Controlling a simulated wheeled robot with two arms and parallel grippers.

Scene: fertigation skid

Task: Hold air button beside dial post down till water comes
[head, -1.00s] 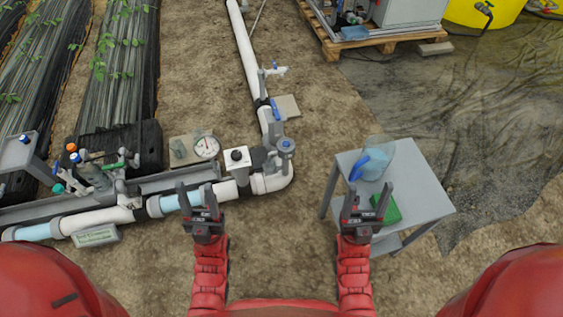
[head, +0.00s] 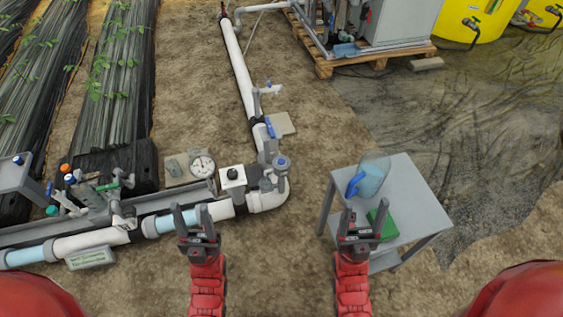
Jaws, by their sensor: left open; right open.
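A round white dial (head: 202,166) sits beside a grey plate behind the pipe. To its right, a white block (head: 232,187) on the pipe carries a black round button (head: 232,174). No water shows around it. My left gripper (head: 194,215) is open and empty; in the picture it lies in front of the white and pale-blue pipe, below and left of the button. I cannot tell its height above the pipe. My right gripper (head: 360,215) is open and empty, in front of the small grey table. Nothing touches the button.
A valve with a blue top (head: 282,162) stands right of the button at the pipe elbow. The grey table (head: 410,200) holds a clear jug with a blue handle (head: 372,180) and a green item (head: 384,224). Coloured fittings crowd the left pipework. Bare soil lies between elbow and table.

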